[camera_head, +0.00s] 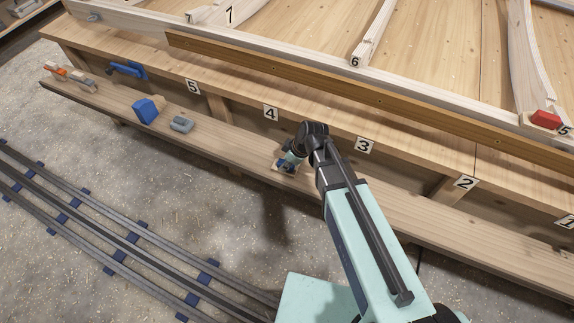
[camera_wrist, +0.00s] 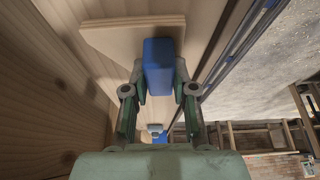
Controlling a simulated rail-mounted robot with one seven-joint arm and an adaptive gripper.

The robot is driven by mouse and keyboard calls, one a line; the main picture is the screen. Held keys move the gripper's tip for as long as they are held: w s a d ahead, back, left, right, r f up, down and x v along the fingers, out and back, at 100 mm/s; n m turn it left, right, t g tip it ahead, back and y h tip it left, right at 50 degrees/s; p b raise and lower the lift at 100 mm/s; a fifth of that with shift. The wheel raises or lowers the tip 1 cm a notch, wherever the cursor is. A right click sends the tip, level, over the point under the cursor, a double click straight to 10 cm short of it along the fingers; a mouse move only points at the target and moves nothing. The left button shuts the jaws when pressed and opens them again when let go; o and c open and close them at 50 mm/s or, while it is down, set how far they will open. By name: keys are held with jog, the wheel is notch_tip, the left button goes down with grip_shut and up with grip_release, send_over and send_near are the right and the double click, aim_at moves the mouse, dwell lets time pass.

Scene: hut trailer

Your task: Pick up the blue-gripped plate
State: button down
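The blue-gripped plate is a pale wooden board (camera_wrist: 105,37) with a blue block grip (camera_wrist: 158,68) on it. In the wrist view the grip stands between the two fingers of my gripper (camera_wrist: 160,85), which are drawn in close against both its sides. In the head view my gripper (camera_head: 288,160) points down at the long low shelf between the labels 4 and 3, with the plate (camera_head: 284,168) below it, partly hidden by the gripper. I cannot tell whether the plate touches the shelf.
The low shelf (camera_head: 235,150) runs under the workbench (camera_head: 330,122). A blue block (camera_head: 148,109) and a grey item (camera_head: 181,124) lie on it to the left, with a blue tool (camera_head: 127,69) farther off. Rails (camera_head: 130,245) cross the floor in front.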

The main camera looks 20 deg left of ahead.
jog(key=shift+r, duration=0.1)
notch_tip(320, 180, up, 23)
jog(key=p, duration=0.8)
jog(key=shift+f, duration=0.2)
jog(key=shift+r+p, duration=0.1)
jog(key=shift+p, duration=0.25)
